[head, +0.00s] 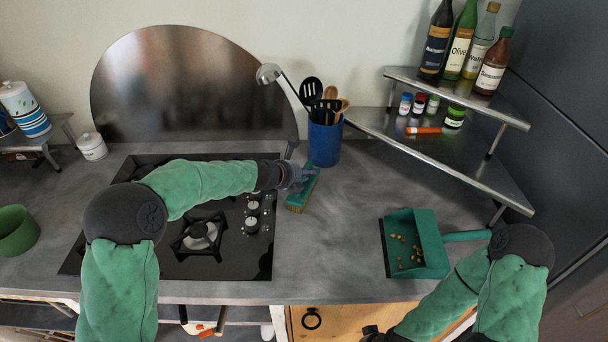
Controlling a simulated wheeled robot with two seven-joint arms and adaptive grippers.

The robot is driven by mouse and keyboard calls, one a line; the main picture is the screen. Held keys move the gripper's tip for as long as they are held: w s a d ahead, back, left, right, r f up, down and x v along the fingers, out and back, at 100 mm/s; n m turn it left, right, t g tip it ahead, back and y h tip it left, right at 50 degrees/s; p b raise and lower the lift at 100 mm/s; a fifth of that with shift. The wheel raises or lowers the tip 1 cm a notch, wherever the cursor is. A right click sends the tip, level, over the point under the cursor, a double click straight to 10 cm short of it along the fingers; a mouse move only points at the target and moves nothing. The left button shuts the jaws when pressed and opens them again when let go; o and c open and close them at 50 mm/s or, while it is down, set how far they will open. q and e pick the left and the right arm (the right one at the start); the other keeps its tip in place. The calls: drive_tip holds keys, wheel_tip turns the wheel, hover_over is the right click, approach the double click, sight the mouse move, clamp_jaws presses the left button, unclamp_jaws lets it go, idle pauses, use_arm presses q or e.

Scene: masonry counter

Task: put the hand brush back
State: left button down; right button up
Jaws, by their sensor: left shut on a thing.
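The hand brush (305,190) has a teal back and tan bristles. It is at the middle of the counter, just right of the hob and in front of the blue utensil pot. My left gripper (299,178) is shut on the brush and covers part of it. I cannot tell whether the bristles touch the counter. A teal dustpan (430,240) with several small brown crumbs in it lies on the counter at the right. My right gripper (371,333) shows only in part at the bottom edge, in front of the counter; its fingers are hidden.
The blue pot (324,143) of utensils stands close behind the brush. A black gas hob (235,262) lies under my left arm. A metal corner shelf (455,150) with bottles and small jars stands at the back right. The counter between hob and dustpan is clear.

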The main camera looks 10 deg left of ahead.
use_arm(q)
drive_tip(key=c, duration=0.9)
unclamp_jaws()
drive_tip(key=shift+c, duration=0.2)
drive_tip(key=shift+f, duration=0.1)
drive_tip(key=shift+s+a+r+p, duration=0.15)
drive_tip(key=shift+s+r+p, duration=0.1)
drive_tip(key=shift+r+p, duration=0.15)
drive_tip(key=p+v, duration=0.3)
drive_tip(key=v, duration=0.8)
drive_tip(key=shift+s, duration=0.15)
